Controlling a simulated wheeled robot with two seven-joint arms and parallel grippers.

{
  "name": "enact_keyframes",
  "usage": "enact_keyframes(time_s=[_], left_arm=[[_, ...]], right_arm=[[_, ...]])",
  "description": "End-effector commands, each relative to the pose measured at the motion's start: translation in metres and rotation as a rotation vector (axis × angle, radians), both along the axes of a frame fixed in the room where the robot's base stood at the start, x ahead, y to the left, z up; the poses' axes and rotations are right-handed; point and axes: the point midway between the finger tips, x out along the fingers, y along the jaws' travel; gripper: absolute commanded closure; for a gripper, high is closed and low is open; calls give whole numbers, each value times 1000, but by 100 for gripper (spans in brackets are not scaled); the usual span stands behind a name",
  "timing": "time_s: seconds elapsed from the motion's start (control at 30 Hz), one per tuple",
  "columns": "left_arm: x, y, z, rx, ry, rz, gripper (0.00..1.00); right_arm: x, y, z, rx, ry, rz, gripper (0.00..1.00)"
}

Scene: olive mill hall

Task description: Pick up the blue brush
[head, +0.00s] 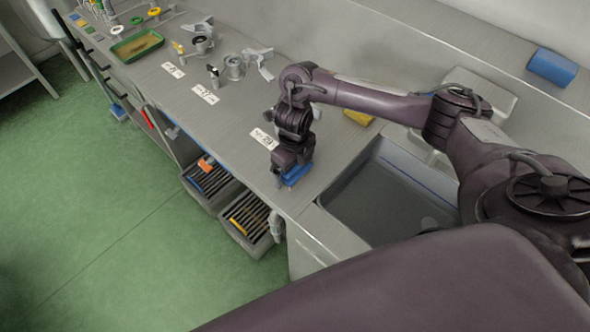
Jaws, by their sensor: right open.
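A small blue object, which looks like the blue brush (297,174), is on the worktop near its front edge, just left of the sink. My right gripper (289,168) points down right over it and hides most of it. The gripper is open; I cannot tell whether its fingers are around the brush or touching it. My left gripper is not in view.
A sink (385,195) lies right of the brush. White cards, metal parts and a green tray (137,45) stand further left. Open drawers (250,216) jut out below.

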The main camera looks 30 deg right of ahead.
Motion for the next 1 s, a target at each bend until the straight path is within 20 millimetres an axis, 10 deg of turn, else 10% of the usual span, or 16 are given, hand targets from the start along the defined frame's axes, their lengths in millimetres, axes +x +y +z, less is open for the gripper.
enact_keyframes(time_s=[0.4, 0.77, 1.0], left_arm=[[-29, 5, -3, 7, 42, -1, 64], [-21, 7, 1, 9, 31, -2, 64], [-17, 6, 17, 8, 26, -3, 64]], right_arm=[[0, 0, 1, 0, 0, 0, 38], [1, 0, 8, 1, -3, 0, 38], [3, 0, 46, -1, -8, 3, 38]])
